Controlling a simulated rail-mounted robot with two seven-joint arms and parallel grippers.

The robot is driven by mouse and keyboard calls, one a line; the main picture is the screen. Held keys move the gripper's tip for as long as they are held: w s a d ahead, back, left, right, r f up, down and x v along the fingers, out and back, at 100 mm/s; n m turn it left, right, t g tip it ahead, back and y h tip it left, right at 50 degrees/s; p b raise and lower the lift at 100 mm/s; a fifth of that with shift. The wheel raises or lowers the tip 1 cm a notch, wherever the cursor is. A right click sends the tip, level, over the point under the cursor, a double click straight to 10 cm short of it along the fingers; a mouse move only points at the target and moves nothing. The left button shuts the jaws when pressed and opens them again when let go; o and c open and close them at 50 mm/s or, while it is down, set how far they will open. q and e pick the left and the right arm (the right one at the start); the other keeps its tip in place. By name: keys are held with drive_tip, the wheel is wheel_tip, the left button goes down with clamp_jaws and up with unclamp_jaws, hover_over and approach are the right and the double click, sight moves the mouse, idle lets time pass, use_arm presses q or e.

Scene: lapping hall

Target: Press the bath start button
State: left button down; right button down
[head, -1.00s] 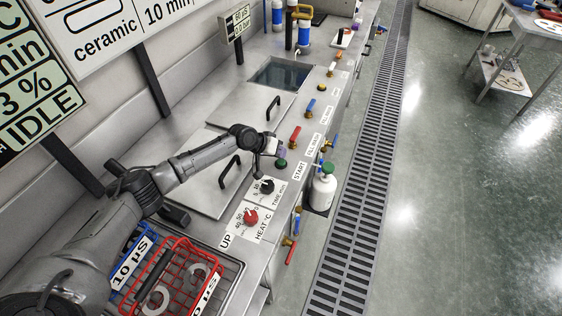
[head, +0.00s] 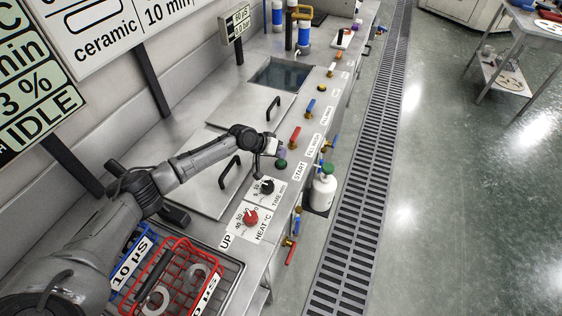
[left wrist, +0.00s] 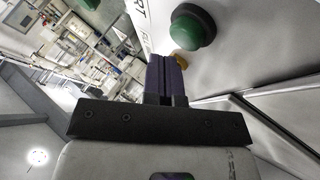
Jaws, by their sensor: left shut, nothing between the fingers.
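The green start button (head: 281,163) sits on the bench's front panel beside the START label (head: 299,171). In the left wrist view the green button (left wrist: 193,27) shows as a domed cap on a dark collar, above and to the right of the fingers. My left gripper (head: 281,153) is shut and empty, with its purple fingertips close to the button. In the left wrist view the left gripper (left wrist: 167,75) points up toward the panel, with its fingers together. I cannot tell whether the fingertips touch the panel; they appear apart from the button. My right gripper is not in view.
A black time knob (head: 265,187) and a red heat knob (head: 251,216) lie nearer on the panel. Red (head: 295,136) and blue (head: 310,107) valve levers stand farther along. A red basket (head: 180,262) is at the lower left. A white bottle (head: 322,190) hangs at the front.

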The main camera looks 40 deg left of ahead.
sight(280, 161)
use_arm(q)
drive_tip(key=shift+f, duration=0.3)
idle(0.5)
drive_tip(key=shift+f+b, duration=0.3)
idle(0.6)
drive_tip(key=shift+f, duration=0.35)
drive_tip(key=shift+r, duration=0.1)
idle(0.5)
drive_tip(key=shift+r+p, duration=0.75)
drive_tip(key=shift+r, duration=0.1)
drive_tip(key=shift+r, duration=0.1)
wheel_tip(280, 161, up, 5)
drive_tip(key=p, duration=0.4)
drive_tip(key=shift+p, duration=0.35)
